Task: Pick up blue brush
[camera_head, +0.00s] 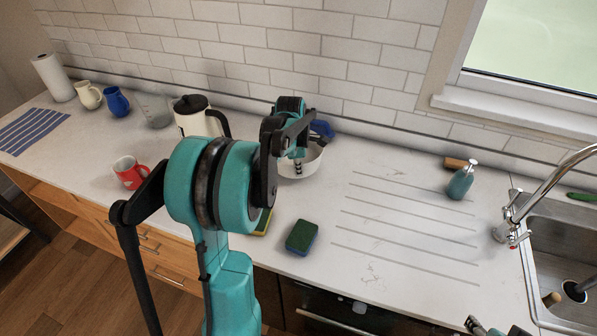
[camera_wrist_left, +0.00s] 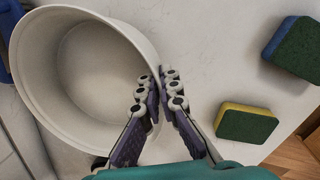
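A blue object (camera_head: 322,128), likely the blue brush, shows behind my left gripper at the far side of a white bowl (camera_head: 312,160); its shape is mostly hidden. In the left wrist view a blue edge (camera_wrist_left: 4,62) shows at the left, beside the bowl (camera_wrist_left: 45,95). My left gripper (camera_head: 298,165) is at the bowl. In the wrist view its fingers (camera_wrist_left: 160,88) are close together on either side of the bowl's rim, apparently pinching it. The bowl's inside looks empty there. Only a small part of my right gripper (camera_head: 490,328) shows at the bottom edge.
A green-and-blue sponge (camera_head: 302,237) and a yellow-green one (camera_head: 263,222) lie near the front edge. A kettle-like pot (camera_head: 195,118), red mug (camera_head: 130,172), soap bottle (camera_head: 461,182) and sink (camera_head: 560,260) surround the work area. The ridged counter right of the bowl is clear.

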